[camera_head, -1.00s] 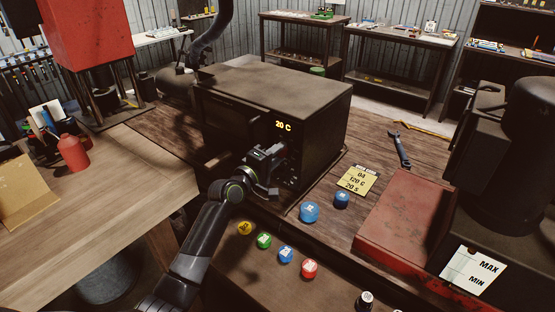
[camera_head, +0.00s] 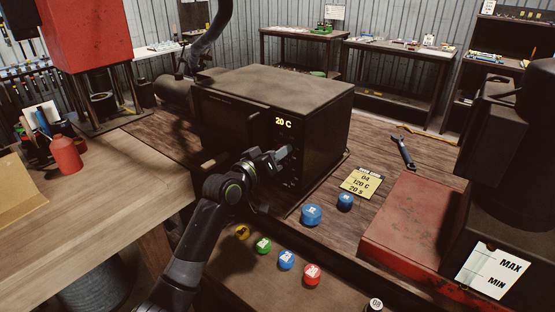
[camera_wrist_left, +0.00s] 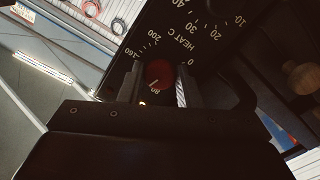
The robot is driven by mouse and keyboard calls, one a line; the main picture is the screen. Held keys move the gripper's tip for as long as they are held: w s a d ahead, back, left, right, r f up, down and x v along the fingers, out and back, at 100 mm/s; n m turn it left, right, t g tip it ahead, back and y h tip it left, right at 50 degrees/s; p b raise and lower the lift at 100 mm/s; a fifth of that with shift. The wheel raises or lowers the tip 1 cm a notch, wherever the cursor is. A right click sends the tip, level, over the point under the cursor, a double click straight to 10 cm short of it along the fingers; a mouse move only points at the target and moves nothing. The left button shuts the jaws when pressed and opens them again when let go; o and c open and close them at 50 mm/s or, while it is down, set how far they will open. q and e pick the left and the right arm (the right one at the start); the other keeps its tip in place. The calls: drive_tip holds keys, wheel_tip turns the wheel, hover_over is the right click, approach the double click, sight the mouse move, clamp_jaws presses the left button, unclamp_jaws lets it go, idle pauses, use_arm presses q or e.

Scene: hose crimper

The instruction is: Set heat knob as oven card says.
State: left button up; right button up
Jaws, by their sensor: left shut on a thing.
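The dark oven (camera_head: 275,90) stands on the bench, its display (camera_head: 284,123) reading 20 C. The yellow oven card (camera_head: 360,184) lies to its right and reads 120 C and 20 S; its top line is too small to be sure of. My left gripper (camera_head: 285,158) is at the oven's front panel. In the left wrist view its fingers are shut on the red heat knob (camera_wrist_left: 159,74), one on each side. The HEAT C scale (camera_wrist_left: 178,60) shows 0, 200, 160 and 80; the gripper hides part of it. My right gripper is out of view.
Several coloured round pieces, among them a blue one (camera_head: 312,215), lie in front of the oven. A red box (camera_head: 415,225) and a MAX/MIN card (camera_head: 493,271) are at the right. A wrench (camera_head: 403,151) lies behind the oven card. A red bottle (camera_head: 65,155) stands at left.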

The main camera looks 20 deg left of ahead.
use_arm(q)
drive_tip(key=shift+f+m+b, duration=0.15)
drive_tip(key=shift+m+b, duration=0.5)
drive_tip(key=shift+m, duration=0.45)
drive_tip(key=o, duration=1)
drive_tip(key=shift+c, duration=0.2)
drive_tip(key=b+v, duration=0.1)
drive_tip(key=v, duration=1.6)
drive_tip(key=shift+s, duration=0.2)
drive_tip(key=shift+a, duration=0.1)
